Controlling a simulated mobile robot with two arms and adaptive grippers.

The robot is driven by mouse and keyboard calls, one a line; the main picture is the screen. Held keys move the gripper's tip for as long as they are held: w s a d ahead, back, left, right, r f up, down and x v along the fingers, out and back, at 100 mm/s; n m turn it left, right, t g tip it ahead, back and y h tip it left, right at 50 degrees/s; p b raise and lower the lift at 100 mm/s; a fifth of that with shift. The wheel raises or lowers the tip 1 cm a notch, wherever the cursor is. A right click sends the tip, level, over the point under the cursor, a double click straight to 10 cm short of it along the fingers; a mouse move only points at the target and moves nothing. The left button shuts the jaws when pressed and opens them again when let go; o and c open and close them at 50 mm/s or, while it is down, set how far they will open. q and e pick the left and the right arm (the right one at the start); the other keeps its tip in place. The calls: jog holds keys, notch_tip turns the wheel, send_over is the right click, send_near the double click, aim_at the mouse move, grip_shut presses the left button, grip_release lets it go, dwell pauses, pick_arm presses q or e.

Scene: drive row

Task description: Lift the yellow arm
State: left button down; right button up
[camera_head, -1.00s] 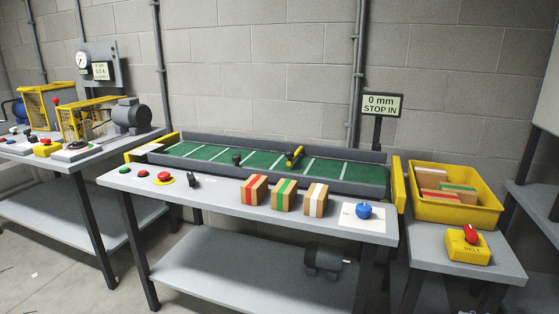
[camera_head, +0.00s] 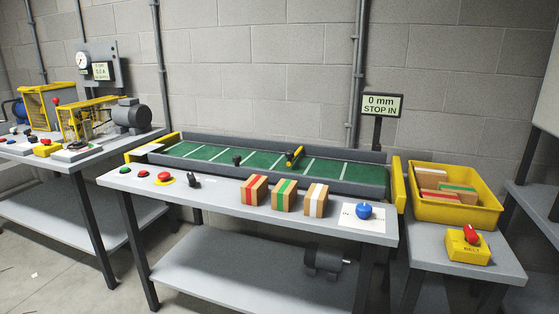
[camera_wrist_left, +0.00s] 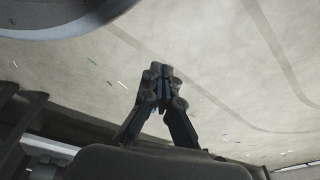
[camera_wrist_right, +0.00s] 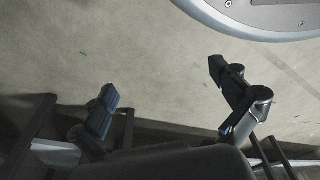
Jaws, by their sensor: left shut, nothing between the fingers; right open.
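A short yellow arm (camera_head: 296,156) with dark parts stands at the far side of the green belt (camera_head: 210,153), right of the belt's middle. Its exact tilt is too small to tell. Neither gripper shows in the head view. In the left wrist view my left gripper (camera_wrist_left: 162,72) is shut and empty, with bare floor beyond it. In the right wrist view my right gripper (camera_wrist_right: 163,82) is open and empty, also over floor. Both are away from the yellow arm.
Striped blocks (camera_head: 285,195), a blue knob (camera_head: 364,211) and buttons (camera_head: 141,173) line the bench's front edge. A yellow bin (camera_head: 456,212) and a belt switch box (camera_head: 467,246) stand right. A sign (camera_head: 382,105) reads "0 mm STOP IN". Another machine bench (camera_head: 70,160) is left.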

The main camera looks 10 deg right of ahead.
pick_arm(q)
jog(key=s+a+r+g+p, duration=0.1)
jog(key=s+a+p, duration=0.2)
jog(key=s+p, duration=1.1)
jog(key=shift+s, duration=1.05)
pick_arm(e)
jog(key=s+d, duration=0.1)
jog(key=s, duration=0.7)
jog(key=s+d+r+g, duration=0.1)
jog(key=s+d, duration=0.1)
jog(key=s, duration=0.5)
jog(key=shift+s+d, duration=0.25)
jog(key=shift+s, duration=0.15)
jog(key=shift+c, duration=0.4)
